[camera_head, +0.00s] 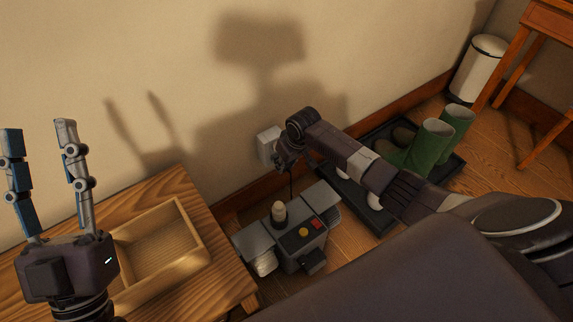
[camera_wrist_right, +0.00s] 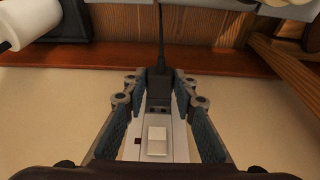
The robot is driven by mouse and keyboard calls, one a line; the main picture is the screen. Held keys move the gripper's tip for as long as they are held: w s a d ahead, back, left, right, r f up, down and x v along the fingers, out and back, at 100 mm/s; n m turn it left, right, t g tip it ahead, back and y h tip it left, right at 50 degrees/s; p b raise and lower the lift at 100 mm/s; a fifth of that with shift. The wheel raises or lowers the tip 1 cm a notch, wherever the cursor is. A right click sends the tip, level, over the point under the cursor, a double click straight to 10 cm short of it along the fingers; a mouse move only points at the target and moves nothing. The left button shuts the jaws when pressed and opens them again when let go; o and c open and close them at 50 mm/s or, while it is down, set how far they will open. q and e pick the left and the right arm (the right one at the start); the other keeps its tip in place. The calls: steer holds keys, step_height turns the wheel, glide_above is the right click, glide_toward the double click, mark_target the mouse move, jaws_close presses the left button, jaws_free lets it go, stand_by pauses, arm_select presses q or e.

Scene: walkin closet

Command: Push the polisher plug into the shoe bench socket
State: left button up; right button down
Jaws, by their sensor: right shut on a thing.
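The shoe bench socket is a white box (camera_head: 267,144) on the wall; in the right wrist view its white plate (camera_wrist_right: 157,150) shows a raised square switch and small dark slots. My right gripper (camera_head: 281,160) is at the socket, shut on the black polisher plug (camera_wrist_right: 158,88), whose cord leads away behind it. The plug is lined up with the plate and overlaps its end; I cannot tell whether its pins are in. The grey shoe polisher (camera_head: 295,243) stands on the floor below. My left gripper (camera_head: 38,130) is open, empty and raised at the far left.
A wooden bench (camera_head: 228,278) with a shallow wooden tray (camera_head: 190,215) stands at the lower left. Right of the polisher, a dark boot tray (camera_head: 445,172) holds green boots (camera_head: 430,146). A white bin (camera_head: 479,68) and a wooden table (camera_head: 550,20) stand further right.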

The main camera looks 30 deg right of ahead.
arm_select(q)
steer(key=shift+s+a+r+t, duration=0.1)
steer(key=shift+s+r+t, duration=0.7)
steer(key=shift+s, duration=0.3)
arm_select(e)
steer(key=shift+w, duration=0.65)
stand_by(0.5)
arm_select(q)
steer(key=shift+w, duration=0.2)
arm_select(e)
steer(key=shift+a, duration=0.1)
arm_select(q)
steer(key=shift+w+d+f+g+y, duration=0.2)
steer(key=shift+w+f+g+y, duration=0.2)
steer(key=shift+w+f+g, duration=0.9)
steer(key=shift+w+f, duration=0.1)
steer(key=shift+f, duration=0.15)
steer(key=shift+s+r+t, duration=0.2)
steer(key=shift+r+t, duration=0.2)
steer(key=shift+r, duration=0.1)
steer(key=shift+s+r+h, duration=0.1)
steer(key=shift+s+h, duration=0.25)
steer(key=shift+h, duration=0.05)
arm_select(e)
steer(key=shift+w, duration=0.2)
